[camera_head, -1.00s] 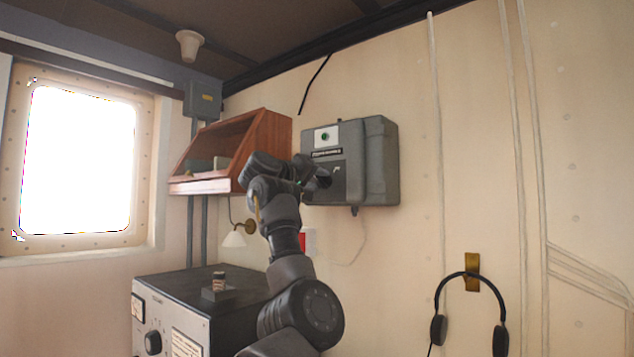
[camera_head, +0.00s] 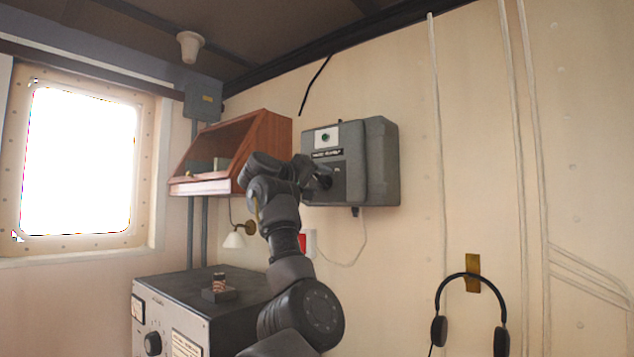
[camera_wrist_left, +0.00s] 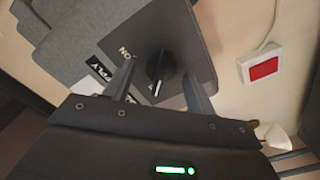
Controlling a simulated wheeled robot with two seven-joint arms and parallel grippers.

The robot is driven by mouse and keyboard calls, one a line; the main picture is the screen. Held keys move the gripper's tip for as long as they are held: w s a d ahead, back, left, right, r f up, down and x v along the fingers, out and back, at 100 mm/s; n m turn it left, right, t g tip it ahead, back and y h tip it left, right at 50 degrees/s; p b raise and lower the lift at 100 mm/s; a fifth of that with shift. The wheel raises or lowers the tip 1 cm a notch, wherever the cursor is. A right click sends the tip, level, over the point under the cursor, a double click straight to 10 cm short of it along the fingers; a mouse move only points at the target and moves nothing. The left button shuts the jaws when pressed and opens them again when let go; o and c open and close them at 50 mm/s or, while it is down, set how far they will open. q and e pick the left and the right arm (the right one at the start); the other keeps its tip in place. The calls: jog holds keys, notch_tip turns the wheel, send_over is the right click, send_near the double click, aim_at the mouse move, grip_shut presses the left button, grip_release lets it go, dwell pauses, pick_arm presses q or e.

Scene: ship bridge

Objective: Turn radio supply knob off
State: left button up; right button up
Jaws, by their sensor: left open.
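My left gripper (camera_head: 322,180) is at the lower front of the box and hides much of that area. In the left wrist view, the black knob (camera_wrist_left: 158,70) sits on a dark plate (camera_wrist_left: 155,25), between the two open fingers of my left gripper (camera_wrist_left: 157,85), with gaps at its sides. Its white mark points down in the picture. "ON" is printed beside it. My right gripper is out of view.
A wooden shelf (camera_head: 262,140) is left of the box, with a small wall lamp (camera_head: 234,240) below. A grey cabinet (camera_head: 180,280) stands lower left. Headphones (camera_head: 470,276) hang at right. A red-faced white wall unit (camera_wrist_left: 264,68) is beside the box.

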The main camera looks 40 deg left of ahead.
pick_arm(q)
jog(key=s+b, duration=0.5)
jog(key=s, duration=0.5)
jog(key=shift+s, duration=0.3)
jog(key=shift+d, duration=0.1)
